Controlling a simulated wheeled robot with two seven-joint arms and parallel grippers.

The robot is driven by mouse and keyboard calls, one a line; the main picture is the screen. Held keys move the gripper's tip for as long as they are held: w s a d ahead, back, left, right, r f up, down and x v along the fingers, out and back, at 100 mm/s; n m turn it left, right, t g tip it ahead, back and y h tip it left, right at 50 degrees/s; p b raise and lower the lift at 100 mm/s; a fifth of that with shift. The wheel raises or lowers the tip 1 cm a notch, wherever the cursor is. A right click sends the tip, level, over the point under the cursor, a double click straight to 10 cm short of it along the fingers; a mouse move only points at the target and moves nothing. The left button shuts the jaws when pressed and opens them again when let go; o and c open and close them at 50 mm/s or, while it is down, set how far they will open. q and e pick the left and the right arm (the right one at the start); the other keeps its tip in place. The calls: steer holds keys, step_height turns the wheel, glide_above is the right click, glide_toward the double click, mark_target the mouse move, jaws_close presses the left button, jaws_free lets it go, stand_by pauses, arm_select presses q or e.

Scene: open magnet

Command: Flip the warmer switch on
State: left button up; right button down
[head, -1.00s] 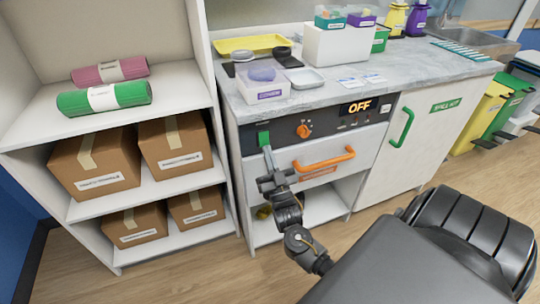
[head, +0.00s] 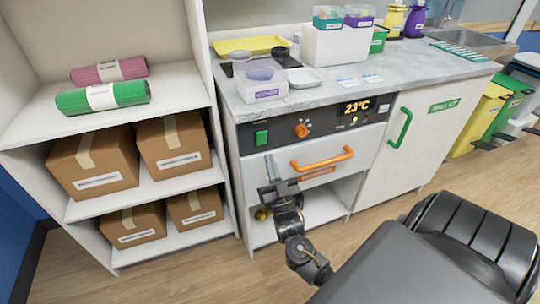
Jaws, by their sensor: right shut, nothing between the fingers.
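The green warmer switch (head: 262,137) is at the left end of the dark control panel (head: 325,125) under the counter. The display (head: 357,107) on this panel reads 23°C in orange, and a small yellow light glows below it. An orange knob (head: 303,130) sits between the switch and the display. My right gripper (head: 269,160) is shut and empty, its fingers pointing up in front of the white drawer. In the picture its tips are a little below the switch, apart from it. My left gripper is not in view.
An orange drawer handle (head: 322,160) is to the right of my right gripper, with an open compartment below. A clear box (head: 262,82) stands on the counter above the switch. A shelf with boxes (head: 95,163) stands at left.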

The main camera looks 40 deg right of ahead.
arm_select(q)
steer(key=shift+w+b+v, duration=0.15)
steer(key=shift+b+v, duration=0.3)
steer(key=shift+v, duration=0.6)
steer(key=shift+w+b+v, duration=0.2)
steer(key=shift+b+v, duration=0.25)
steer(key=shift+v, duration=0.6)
arm_select(e)
steer(key=w+f+v, duration=0.1)
steer(key=v, duration=0.8)
steer(key=shift+s+d+f, duration=0.15)
steer(key=shift+f, duration=0.25)
